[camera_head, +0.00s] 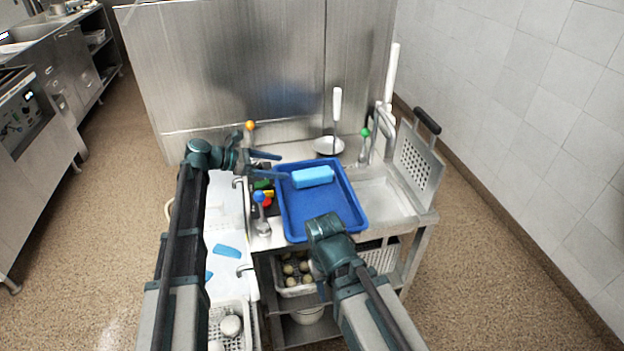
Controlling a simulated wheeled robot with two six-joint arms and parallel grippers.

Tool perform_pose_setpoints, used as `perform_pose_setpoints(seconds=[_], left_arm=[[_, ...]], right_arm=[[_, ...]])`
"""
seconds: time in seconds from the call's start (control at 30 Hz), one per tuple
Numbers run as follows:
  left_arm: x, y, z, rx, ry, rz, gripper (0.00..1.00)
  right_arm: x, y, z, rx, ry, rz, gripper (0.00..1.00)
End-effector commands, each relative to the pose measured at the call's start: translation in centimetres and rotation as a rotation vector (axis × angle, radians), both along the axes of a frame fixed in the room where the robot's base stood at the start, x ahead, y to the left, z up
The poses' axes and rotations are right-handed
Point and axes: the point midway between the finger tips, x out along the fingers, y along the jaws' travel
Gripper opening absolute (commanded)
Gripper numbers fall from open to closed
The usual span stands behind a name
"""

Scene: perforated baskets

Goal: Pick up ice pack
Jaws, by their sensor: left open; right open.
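A light blue block, which looks like the ice pack (312,177), lies in the upper part of a blue tray (318,212) on the steel counter. My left gripper (275,165) is open and empty, its fingers pointing right, just left of the block and over the tray's upper left edge. It appears apart from the block. My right gripper (319,284) is in front of the tray's near edge, well below the block in the picture. Its fingers are partly hidden by its own wrist.
Knobbed utensils and small coloured items stand left of the tray. A white-handled pan (330,146) is behind it. A basket of round items (296,290) is below.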

Motion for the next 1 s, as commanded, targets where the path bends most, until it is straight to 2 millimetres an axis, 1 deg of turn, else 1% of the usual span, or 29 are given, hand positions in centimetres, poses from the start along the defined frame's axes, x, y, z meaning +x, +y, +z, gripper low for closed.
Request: perform_pose_setpoints(seconds=[0.03, 0.1, 0.2, 0.33, 0.5, 0.77, 0.87, 1.0], left_arm=[[0.2, -0.9, -0.8, 0.000, 0.000, -0.003, 0.97], [0.5, -2.2, -1.4, 0.000, -0.001, -0.004, 0.97], [1.0, -3.9, -2.1, 0.001, 0.000, -0.004, 0.97], [1.5, -5.6, -2.7, 0.001, 0.000, -0.003, 0.97], [1.7, -6.6, -3.0, 0.001, 0.000, 0.000, 0.97], [1.7, -7.0, -3.2, 0.001, 0.000, -0.001, 0.97], [1.8, -7.9, -3.7, 0.001, 0.000, -0.004, 0.97], [1.9, -9.7, -4.7, 0.001, 0.000, -0.004, 0.97]], right_arm=[[0.0, 0.0, -0.8, 0.000, 0.000, 0.000, 0.50], [0.0, 0.0, -1.4, 0.000, 0.000, 0.000, 0.50], [0.0, 0.0, -2.1, 0.000, 0.000, 0.000, 0.50], [0.0, 0.0, -2.7, 0.000, 0.000, 0.000, 0.50], [0.0, 0.0, -3.0, 0.000, 0.000, 0.000, 0.50], [0.0, 0.0, -3.2, 0.000, 0.000, 0.000, 0.50], [0.0, 0.0, -3.7, 0.000, 0.000, 0.000, 0.50], [0.0, 0.0, -4.7, 0.000, 0.000, 0.000, 0.50]])
